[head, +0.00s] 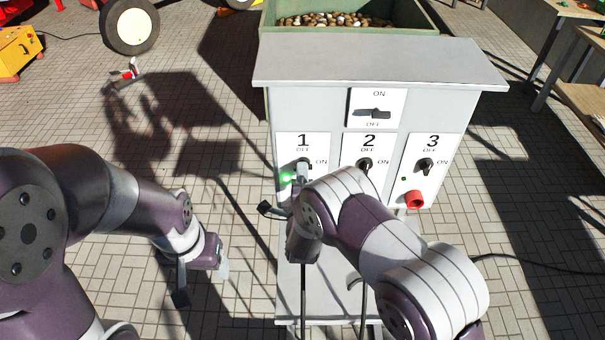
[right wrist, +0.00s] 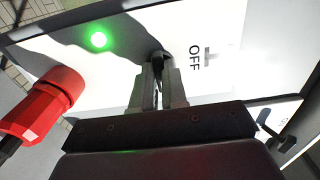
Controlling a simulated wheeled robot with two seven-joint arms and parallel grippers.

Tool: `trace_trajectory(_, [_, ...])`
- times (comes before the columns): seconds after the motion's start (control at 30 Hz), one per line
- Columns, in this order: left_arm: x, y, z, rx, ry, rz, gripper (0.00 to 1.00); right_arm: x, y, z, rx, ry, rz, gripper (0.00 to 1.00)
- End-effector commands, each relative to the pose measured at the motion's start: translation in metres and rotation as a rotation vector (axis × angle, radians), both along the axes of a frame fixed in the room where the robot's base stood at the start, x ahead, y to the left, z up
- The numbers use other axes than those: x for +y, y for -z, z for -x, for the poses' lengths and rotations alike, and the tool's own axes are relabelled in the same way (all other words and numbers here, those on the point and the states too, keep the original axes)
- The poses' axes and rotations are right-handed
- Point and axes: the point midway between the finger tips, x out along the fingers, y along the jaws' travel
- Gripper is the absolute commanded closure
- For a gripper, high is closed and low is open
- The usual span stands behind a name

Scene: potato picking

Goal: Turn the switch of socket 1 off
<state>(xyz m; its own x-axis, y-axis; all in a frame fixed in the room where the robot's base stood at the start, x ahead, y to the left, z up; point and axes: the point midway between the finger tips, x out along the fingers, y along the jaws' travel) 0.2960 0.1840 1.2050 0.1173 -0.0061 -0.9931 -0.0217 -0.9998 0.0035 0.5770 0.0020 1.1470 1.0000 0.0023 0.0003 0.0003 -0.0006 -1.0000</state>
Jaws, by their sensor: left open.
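A grey cabinet (head: 380,72) carries panels marked 1, 2 and 3. The switch of socket 1 (head: 303,162) is a black knob below the 1; the right wrist view shows it (right wrist: 160,58) beside the word OFF. A green lamp (head: 287,178) glows beside it, also in the right wrist view (right wrist: 98,40). My right gripper (right wrist: 160,72) is at the knob, its fingers close together with the knob between their tips. The knob's exact angle is hidden. My left gripper (head: 203,279) is open and empty, low at left, away from the cabinet.
Socket 2's switch (head: 364,164) and socket 3's switch (head: 425,165) are to the right. A red connector (head: 413,199) sits under socket 3; another red plug (right wrist: 42,104) is close to my right gripper. A potato crate (head: 350,30) stands behind. Paved floor at left is mostly free.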

Motion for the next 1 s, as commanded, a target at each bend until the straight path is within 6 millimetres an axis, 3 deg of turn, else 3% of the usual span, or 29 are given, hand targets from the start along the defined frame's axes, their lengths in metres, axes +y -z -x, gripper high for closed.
trace_trajectory(0.47, [0.0, 0.013, 0.0, 0.0, 0.0, 0.0, 0.29, -0.002, 0.004, 0.0, 0.001, 0.005, 0.091, 1.0])
trace_trajectory(1.0, [0.0, 0.06, 0.0, 0.0, 0.0, 0.0, 0.29, -0.002, 0.005, 0.0, 0.001, 0.006, 0.565, 1.0])
